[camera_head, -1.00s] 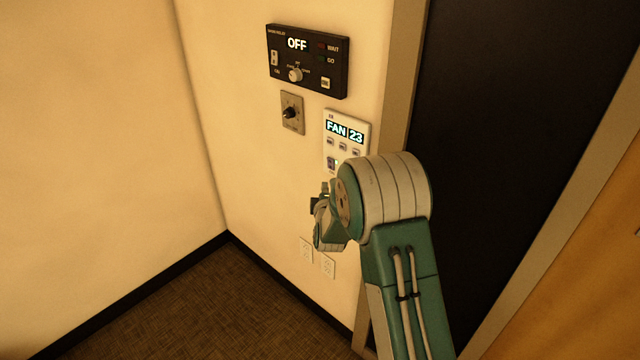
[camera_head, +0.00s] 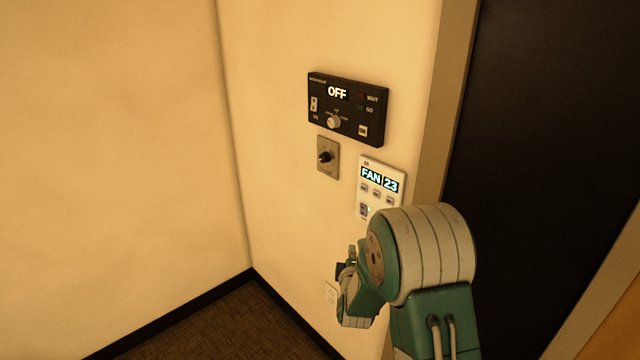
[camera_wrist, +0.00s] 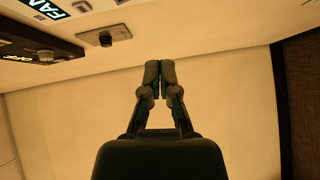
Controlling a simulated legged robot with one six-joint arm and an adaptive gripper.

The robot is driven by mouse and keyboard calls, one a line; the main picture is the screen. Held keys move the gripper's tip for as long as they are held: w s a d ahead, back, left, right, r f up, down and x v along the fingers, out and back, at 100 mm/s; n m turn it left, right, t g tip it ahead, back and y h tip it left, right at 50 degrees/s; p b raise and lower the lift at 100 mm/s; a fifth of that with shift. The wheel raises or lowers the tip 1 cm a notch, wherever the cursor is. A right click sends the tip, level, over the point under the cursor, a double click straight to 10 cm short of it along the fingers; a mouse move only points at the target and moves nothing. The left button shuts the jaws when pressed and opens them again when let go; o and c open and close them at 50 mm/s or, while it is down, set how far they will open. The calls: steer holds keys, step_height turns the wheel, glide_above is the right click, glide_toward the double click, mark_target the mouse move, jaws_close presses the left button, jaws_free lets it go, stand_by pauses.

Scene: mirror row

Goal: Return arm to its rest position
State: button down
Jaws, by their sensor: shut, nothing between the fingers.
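My gripper (camera_wrist: 160,75) shows in the wrist view with its two fingers together and nothing between them. It points toward a bare cream wall. In the head view my gripper (camera_head: 345,270) is small and partly hidden behind my arm's joint, below the wall controls. The green and grey arm is bent in front of the wall, at the lower right of the picture. Its elbow joint covers the lower part of the white fan panel (camera_head: 381,180), which reads "FAN 23".
A black panel (camera_head: 347,108) reading "OFF" is on the wall above a grey plate with a black knob (camera_head: 326,157). A white outlet plate (camera_head: 330,293) is low on the wall. A dark door (camera_head: 560,120) stands right. The left wall and corner are clear.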

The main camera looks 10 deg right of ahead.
steer(key=s+a+r+m+g+y, duration=0.25)
steer(key=s+r+m+g, duration=0.45)
steer(key=s+r, duration=0.7)
steer(key=s+d+r+m+g, duration=0.1)
steer(key=s+m, duration=0.3)
steer(key=s, duration=0.8)
steer(key=s+d+r+m+g, duration=0.1)
steer(key=s+m+g, duration=0.2)
steer(key=s, duration=0.8)
steer(key=shift+s+m, duration=0.35)
steer(key=shift+m, duration=0.25)
